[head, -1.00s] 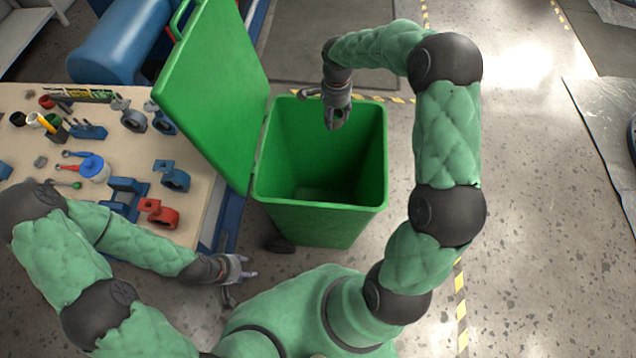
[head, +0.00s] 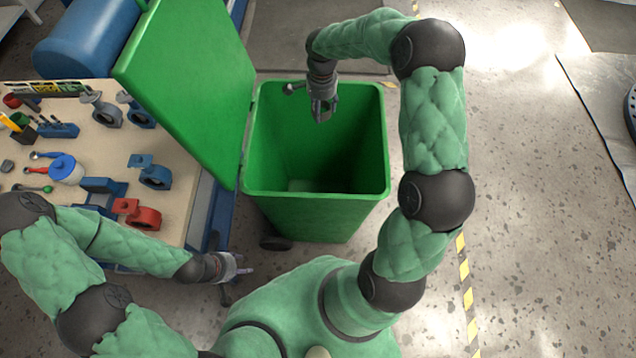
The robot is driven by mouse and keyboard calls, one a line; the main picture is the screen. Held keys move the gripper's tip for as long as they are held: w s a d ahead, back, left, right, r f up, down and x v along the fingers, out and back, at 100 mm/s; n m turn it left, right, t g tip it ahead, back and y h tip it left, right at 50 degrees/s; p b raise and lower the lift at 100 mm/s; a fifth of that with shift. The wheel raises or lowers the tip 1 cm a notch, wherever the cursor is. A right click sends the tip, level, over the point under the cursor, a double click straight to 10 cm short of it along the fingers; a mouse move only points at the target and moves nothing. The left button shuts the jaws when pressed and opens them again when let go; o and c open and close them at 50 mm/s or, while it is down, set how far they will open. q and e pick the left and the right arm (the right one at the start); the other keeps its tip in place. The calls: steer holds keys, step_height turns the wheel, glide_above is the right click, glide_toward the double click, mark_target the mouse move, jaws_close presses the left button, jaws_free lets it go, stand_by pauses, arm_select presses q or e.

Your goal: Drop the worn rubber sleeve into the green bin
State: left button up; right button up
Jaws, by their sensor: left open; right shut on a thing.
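The green bin (head: 315,218) stands open in the middle of the head view, with its green lid (head: 190,90) swung up to the left. My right gripper (head: 322,113) is over the bin's opening, near the back rim, pointing down. It is shut on a small dark thing, probably the worn rubber sleeve, mostly hidden by the fingers. My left gripper (head: 243,268) is open and empty, low beside the bin's front left, apart from it. A pale patch shows on the bin's floor, too small to make out.
A workbench (head: 110,155) stands left of the bin. A blue cylinder (head: 85,40) lies behind.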

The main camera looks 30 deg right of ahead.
step_height(320, 180, down, 6)
steer(key=b, duration=0.3)
steer(key=shift+r, duration=0.25)
steer(key=o, duration=1.2)
steer(key=shift+r, duration=0.1)
step_height(320, 180, up, 12)
